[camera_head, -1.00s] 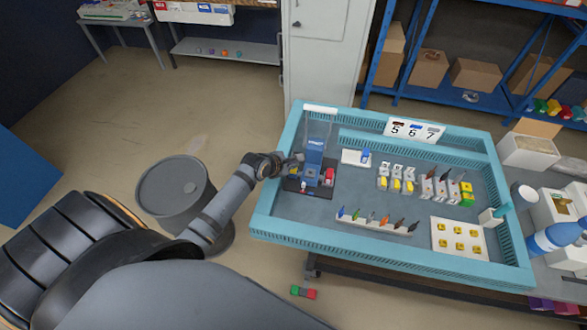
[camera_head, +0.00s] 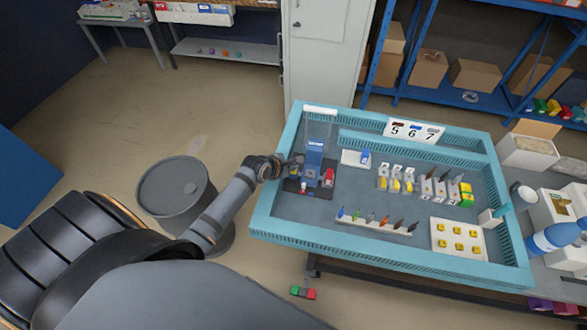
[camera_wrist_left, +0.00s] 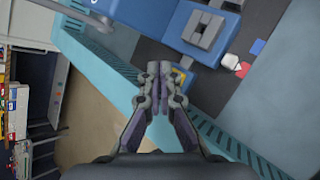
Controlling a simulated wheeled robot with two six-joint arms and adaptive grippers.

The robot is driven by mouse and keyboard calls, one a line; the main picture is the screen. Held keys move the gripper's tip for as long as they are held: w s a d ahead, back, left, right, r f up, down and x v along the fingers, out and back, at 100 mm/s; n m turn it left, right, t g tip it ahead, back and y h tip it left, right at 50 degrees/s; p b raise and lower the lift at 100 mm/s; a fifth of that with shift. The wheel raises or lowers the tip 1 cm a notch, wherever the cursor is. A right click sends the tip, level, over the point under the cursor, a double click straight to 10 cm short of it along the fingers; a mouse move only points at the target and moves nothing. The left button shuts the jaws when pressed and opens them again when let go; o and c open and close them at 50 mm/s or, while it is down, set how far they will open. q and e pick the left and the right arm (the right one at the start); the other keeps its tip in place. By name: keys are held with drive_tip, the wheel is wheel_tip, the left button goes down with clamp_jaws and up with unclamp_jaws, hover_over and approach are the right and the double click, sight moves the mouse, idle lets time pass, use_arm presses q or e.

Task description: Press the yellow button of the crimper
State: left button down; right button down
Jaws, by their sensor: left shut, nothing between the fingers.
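The crimper (camera_head: 314,158) is a blue device on a dark base at the left end of the teal-rimmed tray table (camera_head: 262,208). In the left wrist view its blue body (camera_wrist_left: 205,28) fills the upper middle. My left gripper (camera_head: 294,163) is at the crimper's left side. In the left wrist view my left gripper (camera_wrist_left: 166,69) is shut and empty, its fingertips over the yellow button (camera_wrist_left: 181,74). The button is partly hidden behind the fingers, and I cannot tell whether they touch it. My right gripper is not in view.
A red block (camera_head: 328,177) is at the crimper's right. A row of coloured tools (camera_head: 377,222), yellow sockets (camera_head: 459,239) and a number sign (camera_head: 413,130) occupy the tray. A grey drum (camera_head: 177,192) stands on the floor left of the table.

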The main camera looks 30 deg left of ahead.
use_arm(q)
drive_tip(key=shift+f, duration=0.65)
idle(0.7)
drive_tip(key=shift+r, duration=0.1)
drive_tip(key=shift+r+p, duration=0.95)
drive_tip(key=shift+p, duration=0.25)
wheel_tip(320, 180, up, 5)
drive_tip(key=p, duration=0.6)
drive_tip(key=shift+r, duration=0.1)
